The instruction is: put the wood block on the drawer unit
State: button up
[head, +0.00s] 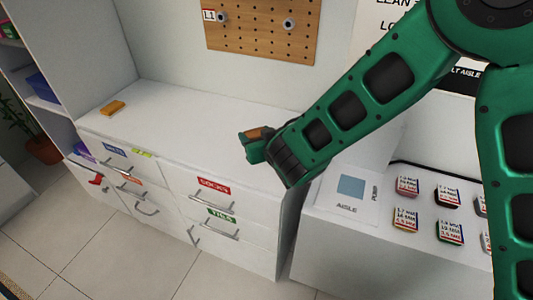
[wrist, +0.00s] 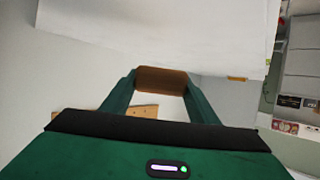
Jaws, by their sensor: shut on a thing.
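The wood block (head: 257,133) is brown and sits between the fingertips of my green gripper (head: 255,145). In the wrist view the block (wrist: 161,80) spans the gap between both fingers, and my gripper (wrist: 160,84) is shut on it. The white drawer unit (head: 190,115) has a flat top and labelled drawer fronts. In the head view my gripper and the block show over the right part of its top. I cannot tell the exact height of the block above it, but I see no clear contact.
An orange-yellow object (head: 113,107) lies at the top's left end. The rest of the top looks clear. A pegboard (head: 262,30) hangs on the wall behind. At right, a white counter (head: 335,225) holds several small labelled items. Open shelves stand at left.

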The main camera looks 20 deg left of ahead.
jog(key=d, duration=0.1)
jog(key=d+f, duration=0.2)
jog(key=shift+s+d+f, duration=0.15)
jog(key=shift+s+d, duration=0.2)
jog(key=shift+s, duration=0.05)
jog(key=shift+f, duration=1.95)
jog(key=shift+f, duration=0.1)
jog(key=o, duration=1)
jog(key=shift+o, duration=0.2)
